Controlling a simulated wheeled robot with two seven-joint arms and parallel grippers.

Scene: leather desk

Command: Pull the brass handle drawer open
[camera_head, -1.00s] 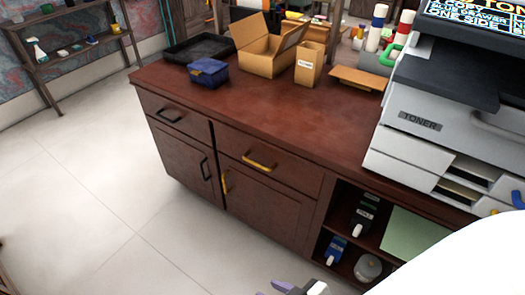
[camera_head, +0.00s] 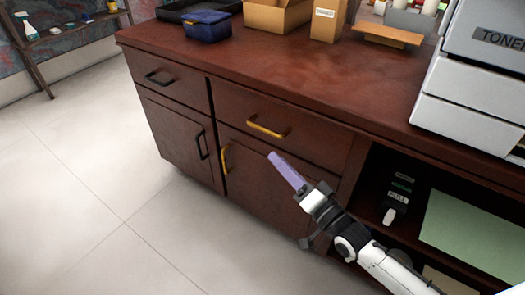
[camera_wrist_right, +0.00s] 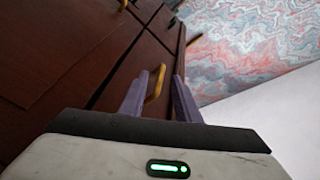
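The brass drawer handle (camera_head: 268,130) is a horizontal yellow bar on the upper right drawer (camera_head: 300,140) of the dark red-brown cabinet. The drawer is shut. My right gripper (camera_head: 273,156), with purple fingers, is just below and right of this handle in the head view. In the right wrist view its fingers (camera_wrist_right: 157,98) are spread apart. A brass handle (camera_wrist_right: 155,84) shows between and beyond them; I cannot see any contact. My left gripper is not in view.
A second brass handle (camera_head: 225,158) is on the door below. Black handles (camera_head: 159,78) are on the left drawer and door. An open shelf (camera_head: 375,165) is right of the drawer. A toner machine (camera_head: 470,85) and boxes (camera_head: 275,16) stand on top. The floor (camera_head: 110,220) in front is clear.

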